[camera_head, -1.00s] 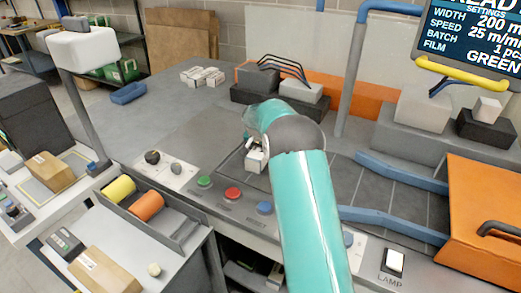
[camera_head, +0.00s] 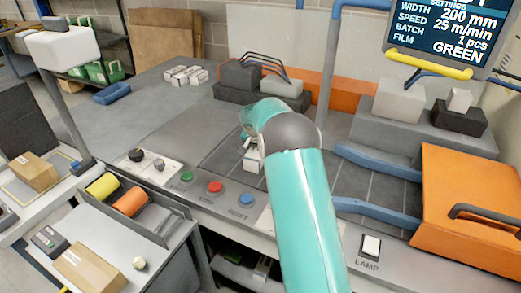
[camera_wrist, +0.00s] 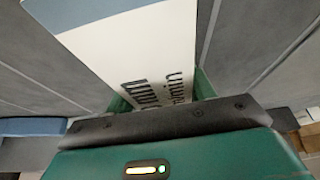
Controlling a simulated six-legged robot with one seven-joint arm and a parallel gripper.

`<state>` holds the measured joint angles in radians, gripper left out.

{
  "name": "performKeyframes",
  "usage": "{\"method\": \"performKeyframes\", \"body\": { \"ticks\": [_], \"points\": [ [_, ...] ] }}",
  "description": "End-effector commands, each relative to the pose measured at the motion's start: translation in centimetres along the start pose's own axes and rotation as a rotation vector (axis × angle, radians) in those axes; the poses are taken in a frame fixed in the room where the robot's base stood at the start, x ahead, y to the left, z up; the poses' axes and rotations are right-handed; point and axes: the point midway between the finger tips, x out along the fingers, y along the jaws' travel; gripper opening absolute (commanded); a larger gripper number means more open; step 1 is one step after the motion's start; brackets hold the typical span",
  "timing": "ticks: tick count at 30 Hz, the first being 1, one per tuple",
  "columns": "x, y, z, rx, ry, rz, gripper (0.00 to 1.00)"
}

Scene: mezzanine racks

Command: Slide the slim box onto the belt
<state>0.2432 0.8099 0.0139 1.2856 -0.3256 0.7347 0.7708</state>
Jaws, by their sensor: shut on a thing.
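The slim box (camera_wrist: 140,45) is white with dark print and a blue edge. In the wrist view it sits between the green fingers of my gripper (camera_wrist: 160,95) and extends away from them over the grey belt (camera_wrist: 260,35). In the head view my gripper (camera_head: 252,155) is over the left part of the dark slatted belt (camera_head: 385,187), near its front edge. My arm hides part of the belt. Only a small white patch shows at the gripper there, and I cannot tell whether the box touches the belt.
Blue guide rails (camera_head: 375,212) and an orange cover (camera_head: 470,200) stand right of the belt. Green, red and blue buttons (camera_head: 214,187) line the front edge. A dark block (camera_head: 240,76) stands behind. Small white boxes (camera_head: 186,75) lie at the back left.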

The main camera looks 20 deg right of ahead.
Motion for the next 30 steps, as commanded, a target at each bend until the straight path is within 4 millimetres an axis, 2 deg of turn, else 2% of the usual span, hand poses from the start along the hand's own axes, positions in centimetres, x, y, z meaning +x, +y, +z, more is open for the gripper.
{"method": "performKeyframes", "body": {
  "ticks": [5, 6, 9, 20, 23, 30],
  "points": [
    [0.0, -0.2, 0.0, -0.001, 0.0, -0.002, 0.21],
    [0.0, -0.2, 0.0, -0.001, 0.001, -0.002, 0.6],
    [0.0, -0.2, 0.0, -0.001, 0.001, -0.002, 0.8],
    [-0.4, 0.0, 0.0, 0.0, 0.001, -0.002, 0.8],
    [-1.5, 0.1, 0.0, 0.0, 0.002, -0.002, 0.8],
    [-6.4, 0.0, 0.0, 0.0, 0.003, -0.004, 0.8]
  ]
}}
